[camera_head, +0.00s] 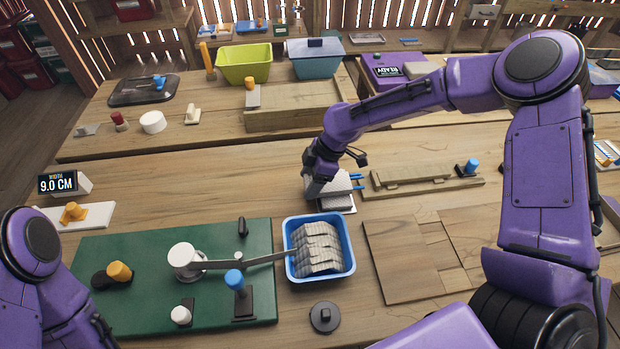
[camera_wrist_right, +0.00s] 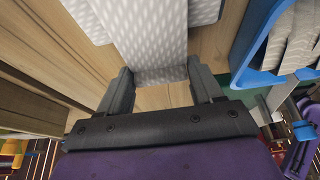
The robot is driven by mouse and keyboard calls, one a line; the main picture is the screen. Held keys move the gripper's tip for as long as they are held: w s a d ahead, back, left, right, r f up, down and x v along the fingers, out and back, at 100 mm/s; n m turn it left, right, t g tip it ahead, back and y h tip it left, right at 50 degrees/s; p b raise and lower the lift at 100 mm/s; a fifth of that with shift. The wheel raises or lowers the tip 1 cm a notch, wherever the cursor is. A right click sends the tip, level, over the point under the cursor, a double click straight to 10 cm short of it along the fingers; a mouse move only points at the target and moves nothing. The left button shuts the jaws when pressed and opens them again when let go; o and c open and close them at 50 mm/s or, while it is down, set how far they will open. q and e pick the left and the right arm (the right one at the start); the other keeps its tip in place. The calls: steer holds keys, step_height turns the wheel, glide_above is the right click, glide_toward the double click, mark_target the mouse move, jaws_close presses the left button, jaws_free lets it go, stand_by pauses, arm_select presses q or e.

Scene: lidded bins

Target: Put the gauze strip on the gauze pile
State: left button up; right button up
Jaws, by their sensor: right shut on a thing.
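My right gripper (camera_head: 317,187) is shut on a white patterned gauze strip (camera_wrist_right: 160,74), which lies between the fingers in the right wrist view. The strip runs forward over more white patterned gauze (camera_wrist_right: 92,18). In the head view this gauze pile (camera_head: 340,187) sits on a pale base with blue pegs, just right of the gripper, which hides part of it. I cannot tell whether strip and pile touch. A blue tray (camera_head: 288,262) in front holds several overlapping gauze strips (camera_head: 318,250). Only part of my left arm shows at the lower left; its gripper is out of view.
A green mat (camera_head: 140,320) with a grey-armed device (camera_head: 225,264) lies left of the tray, the arm reaching over the tray. A wooden rail (camera_head: 410,180) stands right of the pile, and wooden boards (camera_head: 400,270) lie in front. Green (camera_head: 244,65) and blue (camera_head: 316,65) bins stand behind.

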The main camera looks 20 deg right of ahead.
steer(key=shift+f, duration=0.1)
steer(key=o, duration=0.9)
steer(key=shift+f, duration=0.1)
steer(key=shift+c, duration=0.2)
steer(key=v, duration=1.2)
steer(key=shift+r+b, duration=0.25)
steer(key=shift+b, duration=0.1)
steer(key=shift+f, duration=0.1)
